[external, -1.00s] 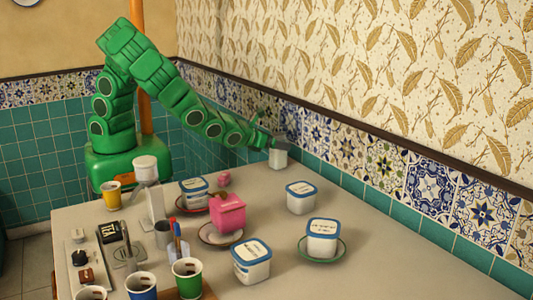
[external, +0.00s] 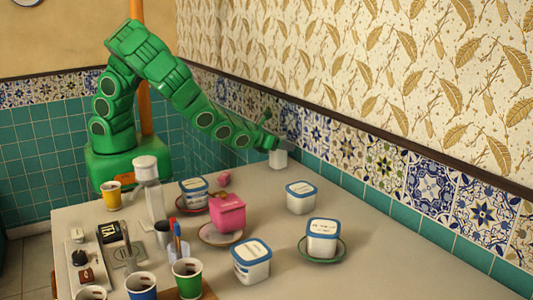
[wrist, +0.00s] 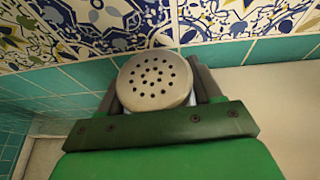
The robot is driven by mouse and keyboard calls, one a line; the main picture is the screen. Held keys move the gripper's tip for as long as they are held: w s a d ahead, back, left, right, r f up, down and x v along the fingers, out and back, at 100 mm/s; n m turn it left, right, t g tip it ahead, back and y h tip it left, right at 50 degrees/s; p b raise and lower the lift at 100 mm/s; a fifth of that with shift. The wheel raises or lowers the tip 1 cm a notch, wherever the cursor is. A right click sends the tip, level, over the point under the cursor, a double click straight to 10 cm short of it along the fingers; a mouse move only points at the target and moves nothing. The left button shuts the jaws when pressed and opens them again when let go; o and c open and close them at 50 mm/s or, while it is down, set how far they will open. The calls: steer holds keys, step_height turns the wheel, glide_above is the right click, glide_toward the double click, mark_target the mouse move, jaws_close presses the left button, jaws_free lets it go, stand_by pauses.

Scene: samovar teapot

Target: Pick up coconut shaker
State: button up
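A shaker (wrist: 154,82) with a pale, round, perforated lid is between the two dark fingers of my gripper (wrist: 157,78) in the wrist view. The fingers lie close along both sides of the lid. I cannot tell whether they press on it. In the external view the white shaker body (external: 278,159) stands upright at the back of the table by the tiled wall, under my gripper (external: 277,145). No label on it can be read, so I cannot confirm that it is the coconut one.
The tiled wall (wrist: 240,52) is close behind the shaker. Several cups (external: 187,278) are at the front. The table's right side is clear.

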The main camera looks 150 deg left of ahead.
steer(key=c, duration=0.4)
steer(key=shift+r, duration=5)
